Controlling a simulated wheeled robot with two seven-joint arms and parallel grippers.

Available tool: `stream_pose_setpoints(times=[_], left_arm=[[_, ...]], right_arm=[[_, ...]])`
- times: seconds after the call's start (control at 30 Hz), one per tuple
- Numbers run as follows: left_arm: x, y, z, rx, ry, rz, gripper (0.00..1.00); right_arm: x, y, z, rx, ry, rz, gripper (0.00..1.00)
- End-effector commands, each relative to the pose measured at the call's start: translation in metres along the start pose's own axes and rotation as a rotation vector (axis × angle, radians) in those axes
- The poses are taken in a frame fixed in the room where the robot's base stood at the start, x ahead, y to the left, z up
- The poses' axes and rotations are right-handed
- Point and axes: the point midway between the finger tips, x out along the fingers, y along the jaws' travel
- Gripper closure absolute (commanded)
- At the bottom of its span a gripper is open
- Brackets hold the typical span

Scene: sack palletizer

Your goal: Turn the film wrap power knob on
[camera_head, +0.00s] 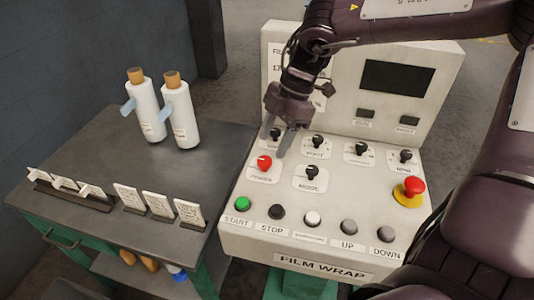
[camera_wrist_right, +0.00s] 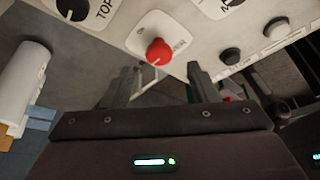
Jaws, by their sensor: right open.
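The red power knob (camera_head: 264,163) sits on a white label plate at the left of the sloped film wrap panel (camera_head: 235,215). My right gripper (camera_head: 284,146) hangs over the panel just above and right of the knob, pointing down, with nothing between its fingers. In the right wrist view the red knob (camera_wrist_right: 158,52) lies ahead of the gap between the two spread fingers (camera_wrist_right: 160,85), apart from them. The knob's pointer direction is too small to tell. My left gripper is not in view.
Black knobs (camera_head: 317,141) surround the red one, including the mode knob (camera_head: 312,172). A row of buttons with a green one (camera_head: 242,204) runs along the front. A red emergency stop (camera_head: 414,186) is at right. Two white bottles (camera_head: 180,112) stand on a table (camera_head: 95,150) at left.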

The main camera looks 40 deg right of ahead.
Motion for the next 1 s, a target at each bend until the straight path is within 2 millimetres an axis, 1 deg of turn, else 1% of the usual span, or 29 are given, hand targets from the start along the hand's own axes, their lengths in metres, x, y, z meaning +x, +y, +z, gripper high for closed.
stream_pose_setpoints(times=[0.03,0.1,0.2,0.3,0.43,0.63,0.9,0.97,1.0], left_arm=[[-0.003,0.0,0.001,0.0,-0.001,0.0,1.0],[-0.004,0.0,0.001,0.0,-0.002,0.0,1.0],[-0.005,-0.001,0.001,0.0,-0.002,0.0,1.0],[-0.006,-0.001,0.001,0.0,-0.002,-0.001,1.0],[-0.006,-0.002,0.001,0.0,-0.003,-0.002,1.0],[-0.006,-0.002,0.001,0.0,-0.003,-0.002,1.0],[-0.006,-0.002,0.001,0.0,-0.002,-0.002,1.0],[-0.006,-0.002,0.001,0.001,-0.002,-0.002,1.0],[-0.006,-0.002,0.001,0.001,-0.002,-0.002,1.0]], right_arm=[[0.009,-0.001,0.0,0.001,0.001,-0.005,0.47],[0.02,-0.001,0.0,0.0,0.002,-0.003,0.47],[0.033,-0.001,0.0,0.0,0.0,-0.003,0.47],[0.041,0.0,0.0,0.0,0.0,-0.001,0.47],[0.046,0.0,0.0,-0.001,0.001,0.001,0.47],[0.046,0.0,0.0,-0.001,0.001,0.002,0.47],[0.046,0.0,0.0,-0.001,0.001,0.002,0.82],[0.046,0.0,0.0,-0.001,0.001,0.002,0.9],[0.046,0.0,0.0,-0.001,0.001,0.002,0.91]])
